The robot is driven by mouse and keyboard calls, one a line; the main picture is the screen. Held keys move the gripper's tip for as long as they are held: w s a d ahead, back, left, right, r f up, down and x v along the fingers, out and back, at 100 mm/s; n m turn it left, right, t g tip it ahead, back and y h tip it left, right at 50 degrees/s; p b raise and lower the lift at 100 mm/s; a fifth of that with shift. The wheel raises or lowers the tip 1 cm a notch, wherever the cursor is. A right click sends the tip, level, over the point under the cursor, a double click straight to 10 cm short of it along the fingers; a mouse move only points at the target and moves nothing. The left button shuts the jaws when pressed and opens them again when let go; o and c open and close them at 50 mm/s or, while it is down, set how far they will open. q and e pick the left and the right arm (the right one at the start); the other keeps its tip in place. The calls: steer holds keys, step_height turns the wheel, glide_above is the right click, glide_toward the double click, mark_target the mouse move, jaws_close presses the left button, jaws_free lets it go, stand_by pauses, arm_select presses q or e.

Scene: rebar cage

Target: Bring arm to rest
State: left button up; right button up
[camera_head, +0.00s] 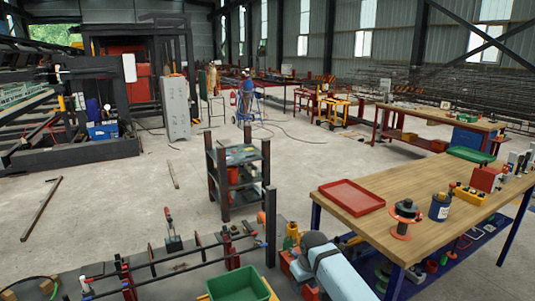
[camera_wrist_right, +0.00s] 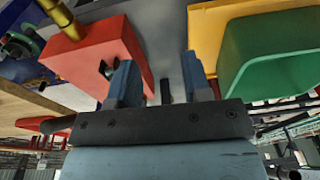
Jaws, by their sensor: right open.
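My right arm (camera_head: 340,274) comes in at the bottom of the head view, light blue with a dark grey joint, beside the front left leg of the wooden workbench. In the right wrist view my right gripper (camera_wrist_right: 160,78) has its two blue-grey fingers apart, with nothing held between them. A red box (camera_wrist_right: 95,45) is close to the left finger; I cannot tell whether they touch. A green bin (camera_wrist_right: 270,55) is to the right of the fingers. In the head view the fingertips are not clear. My left gripper is not in view.
The wooden workbench (camera_head: 405,185) carries a red tray (camera_head: 351,197), a spool (camera_head: 404,220) and a blue can (camera_head: 440,207). Rebar rods (camera_head: 185,252) lie across the near left bench, beside the green bin (camera_head: 240,284). A small dark shelf (camera_head: 240,180) stands beyond. Open floor is at left.

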steer(key=s+d+f+m+t+y+p, duration=0.1)
steer(key=s+d+f+t, duration=0.15)
steer(key=s+f, duration=0.6)
steer(key=s+d+f+t+y, duration=0.1)
steer(key=s+f+t, duration=0.35)
steer(key=s, duration=0.75)
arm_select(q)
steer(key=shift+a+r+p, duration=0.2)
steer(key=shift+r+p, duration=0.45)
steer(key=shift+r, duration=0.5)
arm_select(e)
steer(key=s+d+r+t, duration=0.1)
steer(key=s+d+r, duration=0.1)
steer(key=s, duration=0.8)
steer(key=s+d+r+m+t, duration=0.1)
steer(key=s+d+r, duration=0.1)
steer(key=s, duration=0.8)
steer(key=shift+d+t, duration=0.4)
steer(key=shift+d, duration=0.3)
